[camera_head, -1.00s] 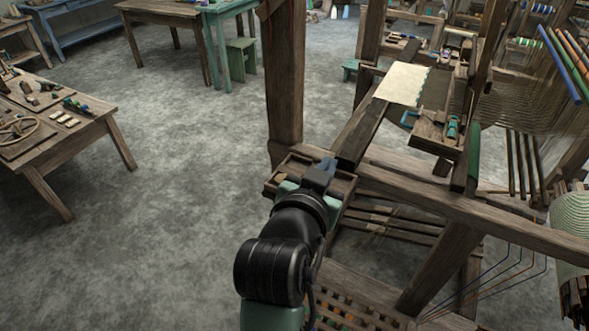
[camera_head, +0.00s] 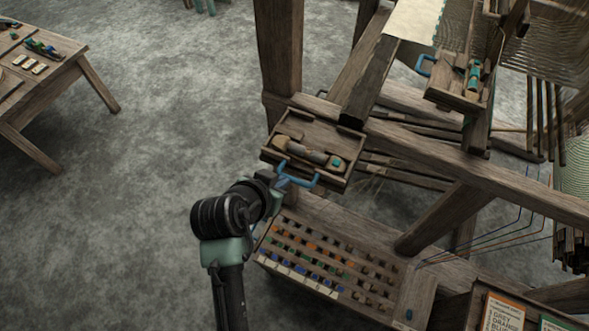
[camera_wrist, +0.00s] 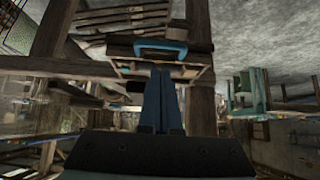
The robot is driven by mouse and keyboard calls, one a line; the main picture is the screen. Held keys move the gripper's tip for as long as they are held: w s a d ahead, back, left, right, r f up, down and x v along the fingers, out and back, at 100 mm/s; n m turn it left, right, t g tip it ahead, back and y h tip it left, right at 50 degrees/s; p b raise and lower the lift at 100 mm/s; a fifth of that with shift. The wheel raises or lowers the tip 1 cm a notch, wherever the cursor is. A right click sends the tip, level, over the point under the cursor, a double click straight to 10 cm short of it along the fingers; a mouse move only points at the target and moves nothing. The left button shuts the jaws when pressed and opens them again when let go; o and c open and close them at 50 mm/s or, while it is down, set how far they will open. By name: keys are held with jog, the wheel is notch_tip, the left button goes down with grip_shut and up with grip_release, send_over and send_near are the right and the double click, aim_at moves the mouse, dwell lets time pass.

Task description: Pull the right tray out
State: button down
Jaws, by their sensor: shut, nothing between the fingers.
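A wooden tray (camera_head: 345,133) with a blue handle (camera_head: 318,181) on its near side sits beside the loom post, low at the centre of the head view. It holds dark rod-like pieces and a small teal-ended piece. A second wooden tray (camera_head: 440,97) with a blue handle (camera_head: 423,65) is at upper right on the loom. My gripper (camera_head: 283,181) is shut and empty at the left end of the nearer tray's handle. In the wrist view the closed fingers (camera_wrist: 161,72) point at the blue handle (camera_wrist: 160,47); I cannot tell whether they touch it.
The loom post (camera_head: 277,45) rises just behind the nearer tray. A slatted rack of coloured pegs (camera_head: 320,262) lies below it. A table (camera_head: 45,65) stands at far left, with open floor (camera_head: 150,190) between.

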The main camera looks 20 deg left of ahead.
send_near(301, 170)
jog(key=shift+x, duration=2.5)
jog(key=shift+s, duration=0.15)
jog(key=s+p, duration=0.2)
jog(key=s, duration=0.6)
jog(key=shift+a+p, duration=0.15)
jog(key=shift+p, duration=0.2)
jog(key=shift+f, duration=0.1)
